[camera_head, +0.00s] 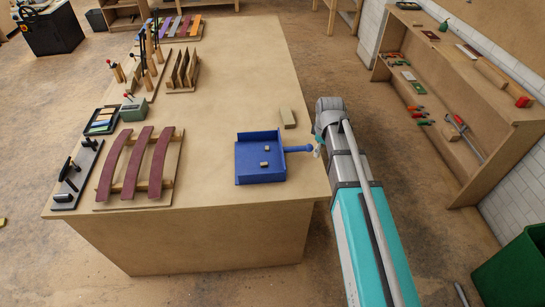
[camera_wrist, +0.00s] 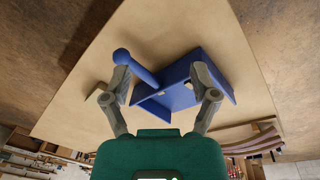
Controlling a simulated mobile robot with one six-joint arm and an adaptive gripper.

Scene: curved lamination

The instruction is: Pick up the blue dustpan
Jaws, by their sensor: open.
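The blue dustpan (camera_head: 249,165) lies on the wooden workbench near its right edge, its handle (camera_head: 298,149) pointing right and ending in a ball. Two small wooden pieces (camera_head: 264,164) lie in its pan. In the wrist view the dustpan (camera_wrist: 181,98) shows beyond my gripper (camera_wrist: 161,76), which is open and empty. The handle lies across the view near the left finger, and the pan reaches behind the right finger. Contact with either finger cannot be told. In the head view my gripper is mostly hidden by my arm, beside the handle's ball end.
A tan block (camera_head: 288,118) lies on the workbench (camera_head: 225,100) behind the dustpan. Curved dark red strips (camera_head: 160,163) on a form stand to the left. A shelf with tools (camera_head: 455,100) and a green bin (camera_head: 515,275) are on the right. The bench middle is clear.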

